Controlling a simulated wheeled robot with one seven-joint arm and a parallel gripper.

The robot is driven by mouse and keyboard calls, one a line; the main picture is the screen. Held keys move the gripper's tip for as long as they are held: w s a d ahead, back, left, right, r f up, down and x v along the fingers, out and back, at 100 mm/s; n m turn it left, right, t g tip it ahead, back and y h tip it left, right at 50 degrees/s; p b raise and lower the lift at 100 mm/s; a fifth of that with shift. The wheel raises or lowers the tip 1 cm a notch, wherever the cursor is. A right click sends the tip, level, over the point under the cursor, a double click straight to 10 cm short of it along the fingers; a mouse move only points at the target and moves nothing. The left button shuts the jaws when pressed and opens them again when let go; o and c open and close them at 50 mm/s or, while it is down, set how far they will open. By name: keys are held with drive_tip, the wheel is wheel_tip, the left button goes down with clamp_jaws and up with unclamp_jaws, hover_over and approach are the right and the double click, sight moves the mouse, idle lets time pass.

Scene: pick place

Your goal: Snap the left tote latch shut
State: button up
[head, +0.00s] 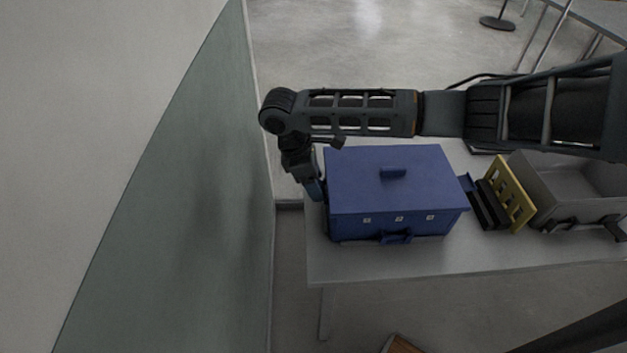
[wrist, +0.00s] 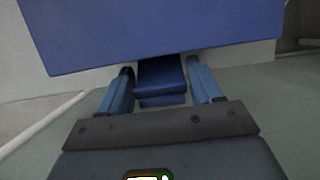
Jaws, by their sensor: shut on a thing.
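The blue tote (head: 380,180) stands on the table with its lid down and a small handle on top. It also fills the upper part of the wrist view (wrist: 150,30). The left latch (wrist: 160,78) is a blue tab sticking out from the tote's side, between my fingers in the wrist view. My gripper (wrist: 160,88) is shut on this latch, with one blue finger on each side of it. In the head view my gripper (head: 315,188) reaches down at the tote's left end, and the latch there is hidden. The right latch (head: 466,183) sticks out at the tote's right end.
A yellow slotted piece (head: 510,193) and a black rack (head: 490,205) stand right of the tote. A grey bin (head: 575,185) is farther right. A green-grey wall panel (head: 190,190) rises close to the left of my gripper. The table's front strip (head: 400,262) is clear.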

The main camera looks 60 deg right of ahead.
drive_tip(key=shift+s+d+r+t+y, duration=0.2)
drive_tip(key=shift+s+t+y, duration=0.1)
drive_tip(key=shift+t+y, duration=0.4)
drive_tip(key=o, duration=0.8)
drive_tip(key=shift+o, duration=0.2)
drive_tip(key=shift+w+a+r+b, duration=0.1)
drive_tip(key=shift+w+r+b, duration=0.05)
drive_tip(key=shift+r, duration=1.15)
drive_tip(key=shift+w+a+r+b, duration=0.1)
drive_tip(key=shift+w+r+b, duration=0.1)
drive_tip(key=shift+r, duration=1.05)
drive_tip(key=shift+w+a+r+b, duration=0.1)
drive_tip(key=shift+r+b, duration=0.05)
drive_tip(key=shift+r, duration=1.15)
